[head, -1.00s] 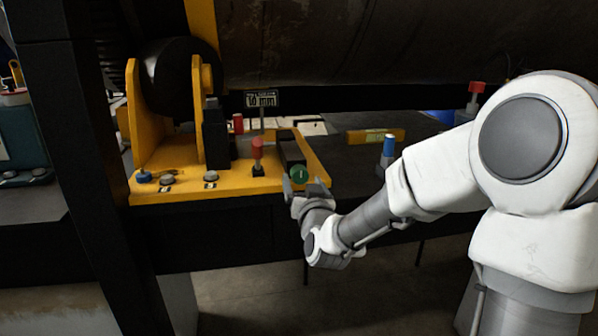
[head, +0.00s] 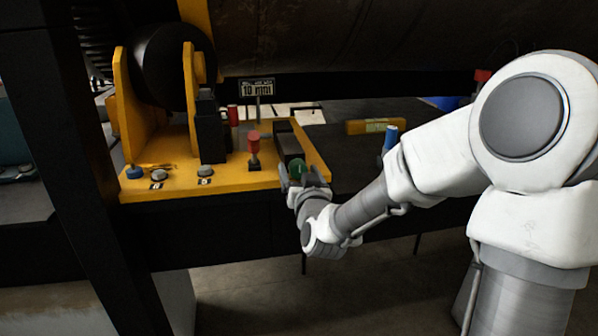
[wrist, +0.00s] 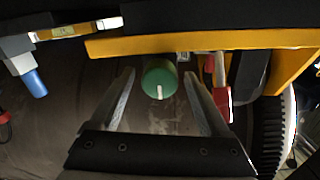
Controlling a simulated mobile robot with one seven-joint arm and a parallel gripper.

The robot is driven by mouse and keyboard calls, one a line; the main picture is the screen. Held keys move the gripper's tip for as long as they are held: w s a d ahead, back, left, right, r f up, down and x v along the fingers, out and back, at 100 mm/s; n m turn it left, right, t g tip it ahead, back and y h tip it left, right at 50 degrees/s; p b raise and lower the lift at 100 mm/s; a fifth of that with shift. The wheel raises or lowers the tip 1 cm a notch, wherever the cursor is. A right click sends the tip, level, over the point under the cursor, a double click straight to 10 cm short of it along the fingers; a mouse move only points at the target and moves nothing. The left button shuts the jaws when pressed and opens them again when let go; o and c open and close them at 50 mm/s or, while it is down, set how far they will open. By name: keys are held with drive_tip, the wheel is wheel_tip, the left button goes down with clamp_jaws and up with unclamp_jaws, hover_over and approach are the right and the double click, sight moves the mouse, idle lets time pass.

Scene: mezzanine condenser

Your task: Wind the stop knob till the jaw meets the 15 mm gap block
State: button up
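The green round stop knob (head: 298,167) sits at the front of a dark block (head: 288,143) on the yellow fixture. In the wrist view the knob (wrist: 159,80) shows a white index line. My gripper (head: 302,178) is at the knob. In the wrist view its two fingers (wrist: 158,92) are spread, one on each side of the knob, with gaps between. A yellow bar with a pale label (head: 374,126) lies on the dark bench to the right; its lettering is unreadable, so I cannot tell whether it is the gap block. I cannot clearly make out the jaw.
A sign (head: 257,88) reading 10 mm stands behind the knob. A red-topped post (head: 254,143) stands close left of it. A blue-capped post (head: 390,138) is on the right. The yellow fixture base (head: 230,180) has several buttons along its left front.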

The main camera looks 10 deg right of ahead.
clamp_jaws()
drive_tip(key=shift+m+b, duration=0.5)
drive_tip(key=shift+m, duration=1.1)
drive_tip(key=shift+o, duration=0.7)
unclamp_jaws()
drive_tip(key=shift+s, duration=0.15)
